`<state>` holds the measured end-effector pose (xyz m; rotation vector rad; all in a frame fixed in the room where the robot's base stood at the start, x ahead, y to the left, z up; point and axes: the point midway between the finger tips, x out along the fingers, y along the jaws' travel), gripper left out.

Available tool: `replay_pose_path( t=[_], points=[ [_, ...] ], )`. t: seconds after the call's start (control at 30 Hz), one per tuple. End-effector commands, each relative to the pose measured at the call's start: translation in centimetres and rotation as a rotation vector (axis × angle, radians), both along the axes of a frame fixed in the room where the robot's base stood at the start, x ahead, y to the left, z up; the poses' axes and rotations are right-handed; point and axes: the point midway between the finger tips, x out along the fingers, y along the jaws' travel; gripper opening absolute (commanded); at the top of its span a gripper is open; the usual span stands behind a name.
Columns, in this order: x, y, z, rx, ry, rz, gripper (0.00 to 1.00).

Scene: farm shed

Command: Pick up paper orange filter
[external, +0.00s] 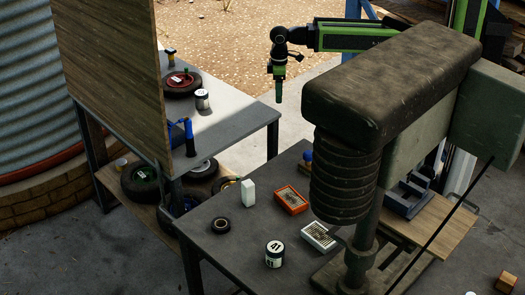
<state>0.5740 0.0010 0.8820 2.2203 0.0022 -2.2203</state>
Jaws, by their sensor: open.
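A flat rectangular filter with an orange frame and a dark-patterned middle (291,200) lies on the dark table (230,262). I take it to be the paper orange filter. My gripper (279,100) hangs pointing down at the top middle of the view, well above the filter in the picture and apart from it. It is open, with nothing visible in it, though its fingers are small here. Its exact height and distance from the table cannot be told.
A big dark padded machine (390,85) overhangs the table's right side. A wooden panel (110,70) stands left.

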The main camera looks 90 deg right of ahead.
Motion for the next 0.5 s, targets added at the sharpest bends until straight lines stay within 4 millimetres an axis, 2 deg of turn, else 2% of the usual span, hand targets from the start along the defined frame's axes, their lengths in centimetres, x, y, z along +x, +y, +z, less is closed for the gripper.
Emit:
replay_pose_path(
  t=[0.03, 0.1, 0.37, 0.5],
  points=[
    [0.0, 0.0, 0.0, 0.0, 0.0, 0.0, 0.78],
    [0.0, 0.0, 0.0, 0.0, 0.0, 0.0, 0.85],
    [0.0, 0.0, 0.0, 0.0, 0.0, 0.004, 0.85],
    [0.0, 0.0, 0.0, 0.0, 0.0, 0.142, 0.85]
  ],
)
